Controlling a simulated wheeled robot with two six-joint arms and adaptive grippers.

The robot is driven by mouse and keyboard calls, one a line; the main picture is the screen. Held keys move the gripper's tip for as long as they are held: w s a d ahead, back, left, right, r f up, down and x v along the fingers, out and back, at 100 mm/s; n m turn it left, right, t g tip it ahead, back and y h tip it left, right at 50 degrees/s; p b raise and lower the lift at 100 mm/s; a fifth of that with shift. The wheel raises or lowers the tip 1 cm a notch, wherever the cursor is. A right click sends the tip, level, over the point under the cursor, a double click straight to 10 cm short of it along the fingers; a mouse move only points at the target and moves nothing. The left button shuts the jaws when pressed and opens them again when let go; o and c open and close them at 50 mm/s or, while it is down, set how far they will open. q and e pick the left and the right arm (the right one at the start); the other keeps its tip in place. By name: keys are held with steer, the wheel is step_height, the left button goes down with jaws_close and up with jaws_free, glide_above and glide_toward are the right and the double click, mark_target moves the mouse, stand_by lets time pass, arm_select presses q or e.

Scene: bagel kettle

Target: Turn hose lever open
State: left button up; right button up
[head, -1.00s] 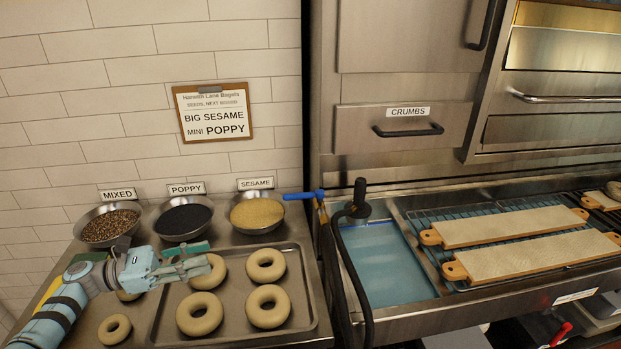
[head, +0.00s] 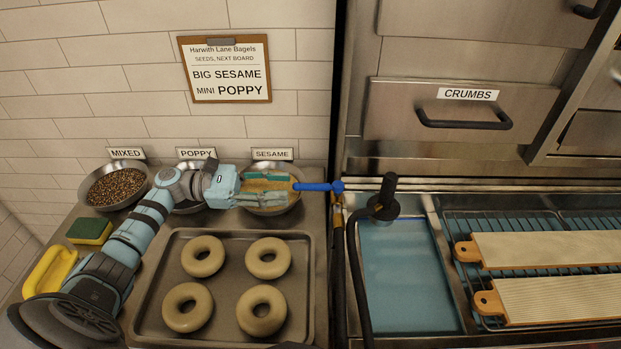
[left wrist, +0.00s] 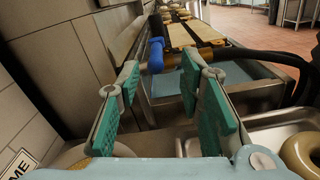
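The blue hose lever (head: 312,186) points left from its valve beside the black hose, its tip near the sesame bowl's right rim. In the left wrist view the lever (left wrist: 156,55) shows ahead, between and beyond the fingers. My left gripper (head: 290,189) reaches in from the left over the sesame bowl (head: 288,207). Its teal-padded fingers are open, with the lever's end at or just before their tips; I cannot tell whether they touch. In the left wrist view the open left gripper (left wrist: 160,85) has nothing between its pads. My right gripper is not in view.
A black sprayer and hose (head: 383,200) stand right of the lever, by the blue water trough (head: 408,290). A tray (head: 222,262) of several bagels lies below my left arm. Poppy and mixed (head: 116,187) seed bowls stand to the left. Steel panels rise behind.

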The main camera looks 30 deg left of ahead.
mark_target(306, 185)
arm_select(q)
steer(key=x, duration=0.3)
steer(key=p+x, duration=0.1)
steer(key=x, duration=0.2)
steer(key=shift+w, duration=0.45)
steer(key=shift+w+d+f+p, duration=0.15)
steer(key=shift+d+p, duration=0.15)
steer(key=shift+d, duration=0.2)
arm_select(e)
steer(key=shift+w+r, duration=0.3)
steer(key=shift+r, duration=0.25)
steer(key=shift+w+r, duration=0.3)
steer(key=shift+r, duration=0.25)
arm_select(q)
steer(key=shift+c, duration=0.3)
jaws_close()
